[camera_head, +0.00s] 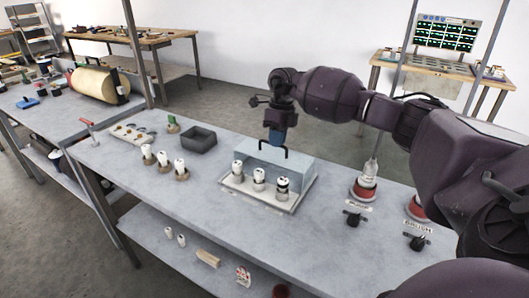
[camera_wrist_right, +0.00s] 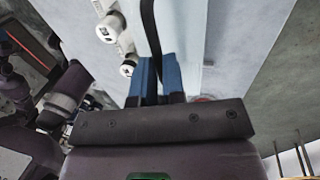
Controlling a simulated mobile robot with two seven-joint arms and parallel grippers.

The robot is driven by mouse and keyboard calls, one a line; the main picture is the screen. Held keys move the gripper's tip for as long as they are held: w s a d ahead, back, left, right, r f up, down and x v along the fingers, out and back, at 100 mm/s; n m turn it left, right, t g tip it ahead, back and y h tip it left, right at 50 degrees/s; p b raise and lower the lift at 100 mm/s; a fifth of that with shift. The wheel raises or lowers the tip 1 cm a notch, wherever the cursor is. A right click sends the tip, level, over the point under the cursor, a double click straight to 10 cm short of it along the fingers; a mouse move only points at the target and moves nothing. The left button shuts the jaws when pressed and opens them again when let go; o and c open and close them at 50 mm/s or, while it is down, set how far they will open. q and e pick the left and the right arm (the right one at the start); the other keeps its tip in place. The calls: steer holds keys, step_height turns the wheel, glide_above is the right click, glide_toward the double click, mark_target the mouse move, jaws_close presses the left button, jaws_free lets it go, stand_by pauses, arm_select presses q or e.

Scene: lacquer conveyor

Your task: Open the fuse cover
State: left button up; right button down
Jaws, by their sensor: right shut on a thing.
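The fuse cover (camera_head: 298,167) is a clear, bluish box-like cover with a black handle (camera_head: 262,146), on a pale base tray (camera_head: 262,202) on the bench. Several white fuses stand at the tray's front, including one (camera_head: 259,178) in the middle. I cannot tell whether the cover is fully down or slightly raised. My right gripper (camera_head: 278,143) reaches down from above with blue fingers shut on the handle. In the right wrist view the fingers (camera_wrist_right: 160,75) pinch the black handle bar (camera_wrist_right: 150,25). My left gripper is not in view.
A dark grey bin (camera_head: 198,139) and white fuses in holders (camera_head: 163,159) stand left of the tray. Red-based devices (camera_head: 364,191) and black knobs (camera_head: 353,219) are to the right. The bench's front middle is clear.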

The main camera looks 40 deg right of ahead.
steer(key=shift+w+d+f+b, duration=0.1)
steer(key=shift+w+d+b, duration=0.15)
steer(key=shift+d, duration=0.3)
steer(key=shift+w+d+f+b, duration=0.1)
steer(key=shift+w+d+b, duration=0.1)
steer(key=shift+d, duration=0.3)
steer(key=shift+d+r, duration=0.15)
steer(key=shift+d, duration=0.05)
steer(key=shift+r, duration=0.2)
steer(key=c, duration=1.2)
jaws_free()
steer(key=shift+f, duration=0.1)
step_height(320, 180, up, 11)
steer(key=d, duration=0.2)
steer(key=shift+w+f, duration=0.15)
steer(key=shift+w, duration=0.3)
